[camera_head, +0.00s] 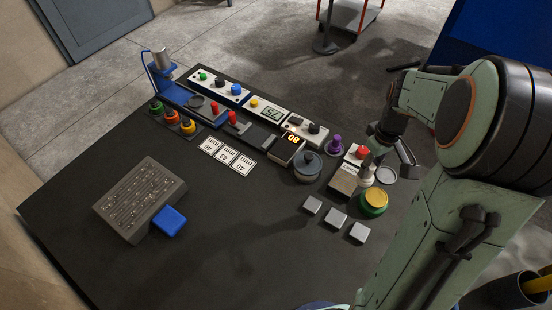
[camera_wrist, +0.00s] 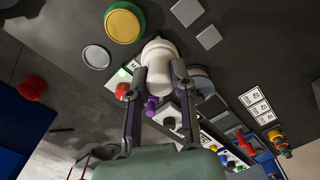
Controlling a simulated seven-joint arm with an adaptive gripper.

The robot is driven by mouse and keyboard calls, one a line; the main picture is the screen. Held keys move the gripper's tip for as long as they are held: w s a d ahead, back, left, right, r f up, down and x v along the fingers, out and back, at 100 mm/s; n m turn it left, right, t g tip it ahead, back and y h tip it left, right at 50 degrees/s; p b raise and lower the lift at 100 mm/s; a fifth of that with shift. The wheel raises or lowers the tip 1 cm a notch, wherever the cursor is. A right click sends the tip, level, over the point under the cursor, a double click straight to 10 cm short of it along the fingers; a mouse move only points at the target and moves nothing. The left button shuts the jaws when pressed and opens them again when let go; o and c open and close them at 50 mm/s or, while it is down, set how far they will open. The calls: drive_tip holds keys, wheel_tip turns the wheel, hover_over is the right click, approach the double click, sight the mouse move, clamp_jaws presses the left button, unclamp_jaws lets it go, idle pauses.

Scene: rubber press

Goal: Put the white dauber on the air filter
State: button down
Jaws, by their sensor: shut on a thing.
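The white dauber (camera_wrist: 160,52) is a small rounded white bottle between the fingers of my gripper (camera_wrist: 160,72) in the wrist view. My gripper is shut on it. In the head view the dauber (camera_head: 367,178) shows partly behind the fingers, just behind the round green piece with a yellow top (camera_head: 374,199), which looks like the air filter. The wrist view shows this piece (camera_wrist: 123,24) at upper left, beside the dauber and apart from it. Nothing lies on its yellow top. I cannot tell whether the dauber touches the table.
A grey disc (camera_head: 385,174) and a box with a red button (camera_head: 362,153) stand close to the gripper. A dark round pot (camera_head: 307,168) and a purple knob (camera_head: 334,144) are to the left. Three grey squares (camera_head: 335,217) lie in front. The table's front middle is clear.

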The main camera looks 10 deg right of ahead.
drive_tip(key=w+a+r+n, duration=0.1)
drive_tip(key=w+a+n, duration=0.25)
drive_tip(key=a, duration=0.55)
drive_tip(key=w+a+r+n, duration=0.15)
drive_tip(key=a+n, duration=0.25)
drive_tip(key=a, duration=0.6)
drive_tip(key=s+a+r+n, duration=0.1)
drive_tip(key=s+a+n, duration=0.3)
drive_tip(key=a, duration=0.6)
drive_tip(key=s+a+n, duration=0.3)
drive_tip(key=s+a, duration=0.1)
drive_tip(key=a, duration=0.7)
hover_over(154, 208)
drive_tip(key=f, duration=0.9)
drive_tip(key=shift+s+d, duration=0.25)
drive_tip(key=shift+w+a+f, duration=0.1)
drive_tip(key=shift+f, duration=0.05)
drive_tip(key=shift+w+a+f, duration=0.15)
drive_tip(key=shift+f, duration=1.65)
